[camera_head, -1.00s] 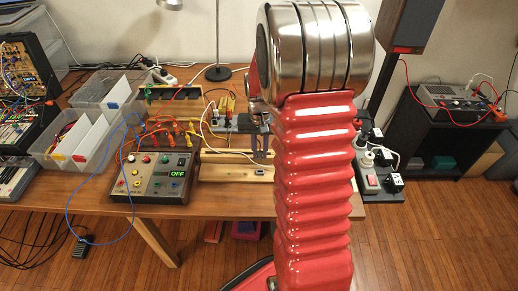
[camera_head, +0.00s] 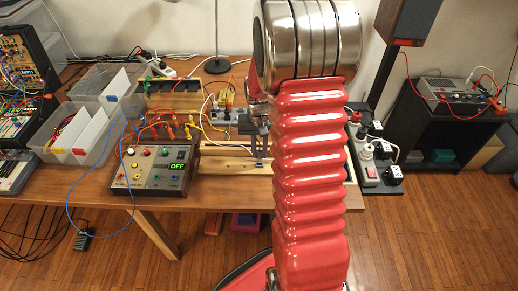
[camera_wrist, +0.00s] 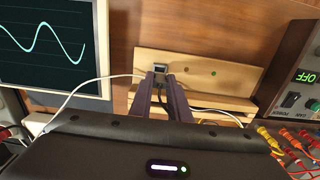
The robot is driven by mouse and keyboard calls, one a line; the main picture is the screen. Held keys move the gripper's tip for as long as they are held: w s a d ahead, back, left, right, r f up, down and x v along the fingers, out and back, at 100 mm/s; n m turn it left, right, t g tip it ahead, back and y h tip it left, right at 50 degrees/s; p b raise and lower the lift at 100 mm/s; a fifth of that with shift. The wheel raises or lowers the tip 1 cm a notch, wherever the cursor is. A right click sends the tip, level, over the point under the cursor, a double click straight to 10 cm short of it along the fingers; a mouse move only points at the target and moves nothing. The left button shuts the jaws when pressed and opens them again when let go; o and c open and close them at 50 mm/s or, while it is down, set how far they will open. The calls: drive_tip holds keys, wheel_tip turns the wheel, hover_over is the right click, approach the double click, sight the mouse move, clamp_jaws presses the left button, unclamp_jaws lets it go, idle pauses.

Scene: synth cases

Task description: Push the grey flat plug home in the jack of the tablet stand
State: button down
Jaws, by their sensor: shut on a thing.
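The tablet stand (camera_wrist: 197,62) is a pale wooden board with a ledge, a small green light and a red dot. In the wrist view, a small grey jack block (camera_wrist: 160,67) sits on it at my fingertips. My gripper (camera_wrist: 161,82) is shut on the grey flat plug (camera_wrist: 160,78), which shows only in part between the fingers. The plug is at the jack; I cannot tell how deep it sits. In the head view, my gripper (camera_head: 259,162) points down at the stand (camera_head: 225,163), and the fingers hide the plug and jack.
A screen with a sine wave (camera_wrist: 42,45) stands left in the wrist view. A white cable (camera_wrist: 95,83) and a dark cable run by my fingers. A control box (camera_head: 155,170) with coloured leads lies left of the stand. A power strip (camera_head: 375,165) is at the right.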

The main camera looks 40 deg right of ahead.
sight(260, 151)
drive_tip(key=shift+f, duration=0.55)
drive_tip(key=shift+s+f, duration=0.1)
drive_tip(key=shift+f, duration=1)
idle(1.4)
drive_tip(key=c, duration=1.6)
unclamp_jaws()
wheel_tip(260, 151, up, 14)
drive_tip(key=shift+f, duration=0.1)
